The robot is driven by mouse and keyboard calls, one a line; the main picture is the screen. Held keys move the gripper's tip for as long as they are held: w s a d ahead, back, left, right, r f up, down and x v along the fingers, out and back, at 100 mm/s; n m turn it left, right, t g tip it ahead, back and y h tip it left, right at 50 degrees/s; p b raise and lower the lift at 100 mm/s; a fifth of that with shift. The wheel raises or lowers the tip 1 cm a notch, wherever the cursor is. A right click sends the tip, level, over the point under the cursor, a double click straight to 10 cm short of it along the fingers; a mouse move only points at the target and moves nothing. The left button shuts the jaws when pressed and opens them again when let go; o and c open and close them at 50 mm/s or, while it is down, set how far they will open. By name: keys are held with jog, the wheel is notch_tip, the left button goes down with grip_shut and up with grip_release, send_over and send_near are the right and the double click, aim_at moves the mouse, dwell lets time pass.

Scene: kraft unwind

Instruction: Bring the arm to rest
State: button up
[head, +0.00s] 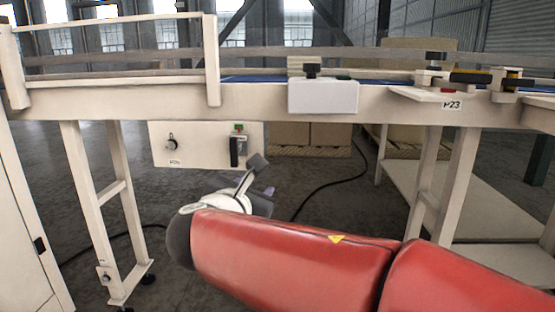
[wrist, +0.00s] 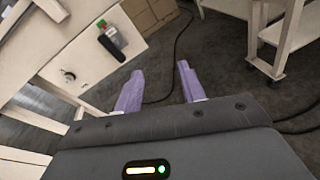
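My red arm reaches in from the lower right of the head view and ends in front of the control panel. My gripper (wrist: 160,68) shows two purple fingers in the wrist view, spread apart with nothing between them. In the head view my gripper is mostly hidden behind the wrist, with only a bit of purple showing. The control panel (head: 190,147) hangs under the conveyor frame, above and beyond my gripper. It has a black knob (head: 171,143) and a dark switch handle (head: 237,152) with a green part above it. My gripper appears apart from the panel.
The conveyor frame (head: 370,98) spans the head view, with legs at left and right. A white box (head: 322,95) is mounted on it. Cardboard boxes (head: 310,136) stand behind. A black cable (head: 340,182) runs over the floor. A white cabinet (head: 25,220) stands at far left.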

jog(key=s+d+f+m+g+h, duration=0.1)
jog(key=s+d+f+m+g, duration=0.25)
jog(key=d+m, duration=0.45)
jog(key=s+d+f+m+g, duration=0.3)
jog(key=s+d+f+m, duration=0.15)
jog(key=d, duration=0.45)
jog(key=s+d+f+m+g+y, duration=0.1)
jog(key=s+f+m+y, duration=0.1)
jog(key=s+f+m, duration=0.2)
jog(key=s+d+f+m+g+y+p, duration=0.1)
jog(key=s+d+f+m+g+y, duration=0.1)
jog(key=s+f+m, duration=0.3)
jog(key=s+m, duration=0.4)
jog(key=m, duration=0.4)
jog(key=shift+s+f+m+y, duration=0.25)
jog(key=shift+s+m+y, duration=0.05)
jog(key=shift+s+m, duration=0.05)
jog(key=shift+g, duration=0.25)
